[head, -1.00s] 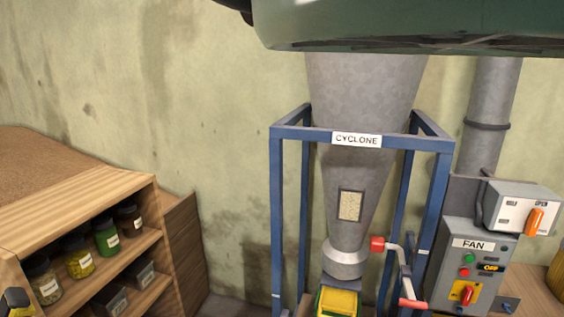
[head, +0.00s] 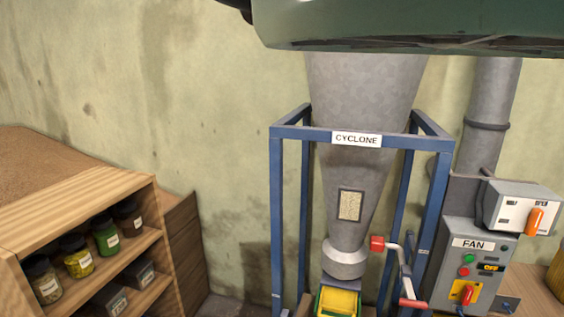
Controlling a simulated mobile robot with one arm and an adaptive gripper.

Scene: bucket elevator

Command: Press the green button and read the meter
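The grey FAN control box (head: 468,262) stands at the lower right in the head view. On its face are a green button (head: 469,258), a red button (head: 464,272) below it, a small display (head: 491,267) reading OFF in orange, and a red rotary handle (head: 467,294) on a yellow plate. No dial meter can be made out in this view. My gripper is not in view.
A grey cyclone cone (head: 352,175) hangs in a blue frame (head: 276,210) left of the box. A crank with red ends (head: 405,270) sticks out between them. A white box with an orange lever (head: 535,221) is above right. A wooden shelf (head: 90,205) with jars stands left.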

